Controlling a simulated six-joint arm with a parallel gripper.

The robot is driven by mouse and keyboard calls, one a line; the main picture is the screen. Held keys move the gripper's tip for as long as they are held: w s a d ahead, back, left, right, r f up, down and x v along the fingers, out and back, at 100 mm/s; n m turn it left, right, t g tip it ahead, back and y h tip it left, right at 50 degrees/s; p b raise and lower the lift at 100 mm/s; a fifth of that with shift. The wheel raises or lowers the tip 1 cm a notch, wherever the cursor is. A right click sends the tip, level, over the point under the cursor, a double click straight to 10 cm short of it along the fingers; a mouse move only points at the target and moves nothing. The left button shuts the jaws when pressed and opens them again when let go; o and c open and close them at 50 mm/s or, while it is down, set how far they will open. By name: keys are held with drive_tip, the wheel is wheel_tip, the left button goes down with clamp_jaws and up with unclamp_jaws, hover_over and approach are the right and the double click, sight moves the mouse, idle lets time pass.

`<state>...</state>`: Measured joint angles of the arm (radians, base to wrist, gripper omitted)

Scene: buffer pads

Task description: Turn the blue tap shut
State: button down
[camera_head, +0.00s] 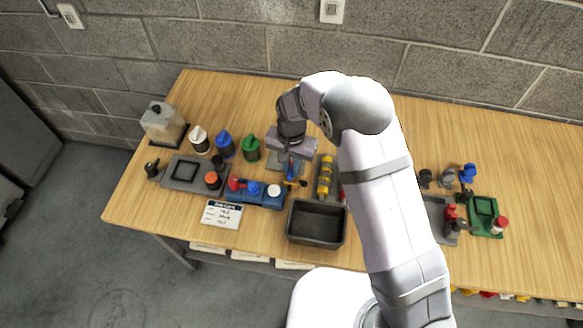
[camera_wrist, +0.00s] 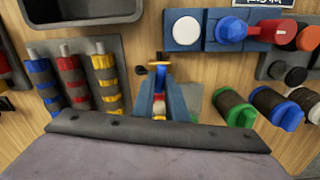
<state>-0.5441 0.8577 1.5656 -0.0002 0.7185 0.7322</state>
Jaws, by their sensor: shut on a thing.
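My gripper (camera_head: 291,172) points down at the middle of the table, behind the black bin. In the wrist view its two blue fingers (camera_wrist: 161,95) are close together around a narrow blue piece (camera_wrist: 159,82), which looks like the blue tap's handle. The fingers hide most of the tap. A brass-orange part (camera_wrist: 160,64) and a small black knob (camera_wrist: 140,70) stick out past the fingertips; the knob also shows in the head view (camera_head: 303,183). How far the handle is turned, I cannot tell.
A blue block (camera_head: 262,201) with red, blue and white controls lies just left of my gripper. The black bin (camera_head: 316,242) is in front. White, blue and green bottles (camera_head: 250,148) stand to the left.

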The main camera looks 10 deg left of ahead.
drive_tip(key=m, duration=0.4)
drive_tip(key=shift+b, duration=0.4)
drive_tip(key=m, duration=0.4)
drive_tip(key=shift+b, duration=0.3)
drive_tip(key=m, duration=0.3)
drive_tip(key=shift+m, duration=0.3)
drive_tip(key=shift+r+m+b, duration=0.1)
drive_tip(key=shift+m+b, duration=0.25)
drive_tip(key=shift+m, duration=1.65)
drive_tip(key=c, duration=1.8)
unclamp_jaws()
drive_tip(key=shift+o, duration=0.2)
drive_tip(key=shift+r+b, duration=1)
drive_tip(key=shift+r, duration=2.65)
